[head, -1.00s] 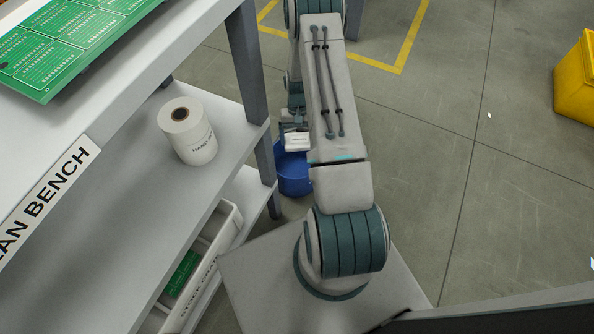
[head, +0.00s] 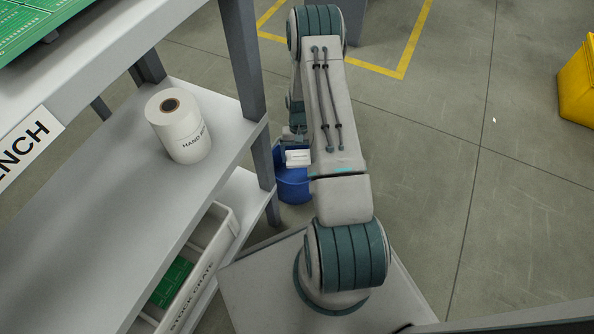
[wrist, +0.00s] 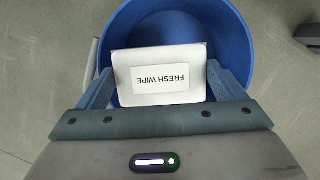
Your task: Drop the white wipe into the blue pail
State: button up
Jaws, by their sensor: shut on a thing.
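The white wipe (wrist: 160,62), labelled "FRESH WIPE", is held between the two fingers of my gripper (wrist: 162,88) in the wrist view. The blue pail (wrist: 235,35) is beyond the wipe, and its round opening shows around it. The wipe covers part of the opening, and the pail's near side is hidden by my gripper. In the head view the wipe (head: 298,158) appears over the pail (head: 292,188), which stands on the floor beside the bench. My arm hides the pail's right side there.
A grey bench with shelves (head: 215,215) stands close on the left. It carries a paper roll (head: 180,130), a stock crate (head: 210,255) and green boards (head: 25,32). A yellow container (head: 578,85) is at the far right. The floor right of my arm is mostly clear.

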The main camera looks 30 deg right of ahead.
jog(key=o, duration=0.6)
jog(key=shift+r, duration=0.1)
jog(key=p+v, duration=0.5)
jog(key=v, duration=0.8)
jog(key=shift+w+d+r, duration=0.1)
jog(key=shift+r, duration=0.3)
